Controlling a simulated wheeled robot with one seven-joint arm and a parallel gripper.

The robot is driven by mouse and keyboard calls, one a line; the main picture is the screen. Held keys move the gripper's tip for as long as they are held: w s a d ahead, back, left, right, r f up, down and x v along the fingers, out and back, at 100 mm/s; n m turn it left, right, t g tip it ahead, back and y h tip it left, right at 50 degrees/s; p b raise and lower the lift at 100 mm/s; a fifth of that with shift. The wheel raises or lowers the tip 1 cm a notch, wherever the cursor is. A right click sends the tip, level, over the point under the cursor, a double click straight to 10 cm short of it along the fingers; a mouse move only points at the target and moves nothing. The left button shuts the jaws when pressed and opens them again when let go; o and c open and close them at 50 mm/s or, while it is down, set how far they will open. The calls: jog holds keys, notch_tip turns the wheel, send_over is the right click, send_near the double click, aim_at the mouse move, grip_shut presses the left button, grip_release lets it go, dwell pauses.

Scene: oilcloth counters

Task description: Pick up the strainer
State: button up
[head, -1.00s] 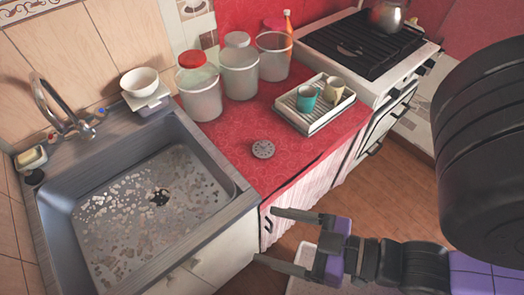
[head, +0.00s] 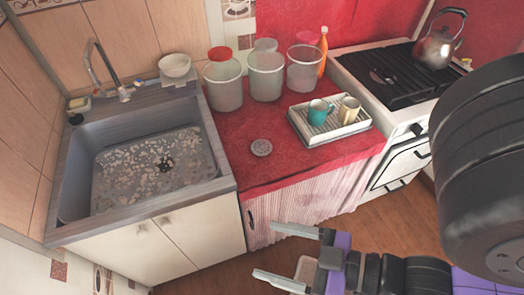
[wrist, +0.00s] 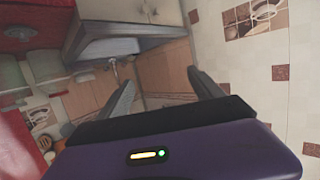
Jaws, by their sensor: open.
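The strainer (head: 261,148) is a small round grey disc with holes. It lies flat on the red oilcloth counter (head: 228,172), right of the sink and near the counter's front. My gripper (head: 262,252) is open and empty in the head view, in front of the counter and nearer the camera than the strainer, apart from it. In the wrist view my gripper (wrist: 162,88) shows its two fingers spread with nothing between them.
The sink (head: 215,165) is at the left. Several bins, including a clear bin (head: 224,88), stand behind the strainer. A tray (head: 351,133) with a teal cup (head: 319,112) and a beige cup (head: 348,110) is to its right. The stove (head: 395,112) holds a kettle (head: 438,46).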

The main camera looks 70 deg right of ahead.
jog(key=w+d+r+m+t+h+p, duration=0.1)
jog(key=w+d+m+h, duration=0.1)
jog(key=w+d+h, duration=0.3)
jog(key=w+d+r+m+t, duration=0.1)
jog(key=w+d+m, duration=0.15)
jog(key=w, duration=0.55)
jog(key=w+d+f+m+g+h+p, duration=0.1)
jog(key=w+d+f+g, duration=0.15)
jog(key=w+d, duration=0.65)
jog(key=w+d+f+m+g+h, duration=0.15)
jog(key=w+d+f, duration=0.35)
jog(key=d, duration=0.7)
jog(key=w+d+n+g, duration=0.15)
jog(key=d+g, duration=0.25)
jog(key=d, duration=0.7)
jog(key=n+g+y, duration=0.3)
jog(key=g+y, duration=0.5)
jog(key=g, duration=0.1)
send_over(262, 143)
jog(key=shift+m+h, duration=0.25)
notch_tip(262, 143, down, 6)
jog(key=shift+w+d+f+p, duration=0.1)
jog(key=shift+w+f+p, duration=0.05)
jog(key=shift+p, duration=0.3)
jog(key=shift+f, duration=0.25)
notch_tip(262, 143, down, 7)
jog(key=shift+f+p, duration=0.15)
jog(key=shift+p, duration=0.4)
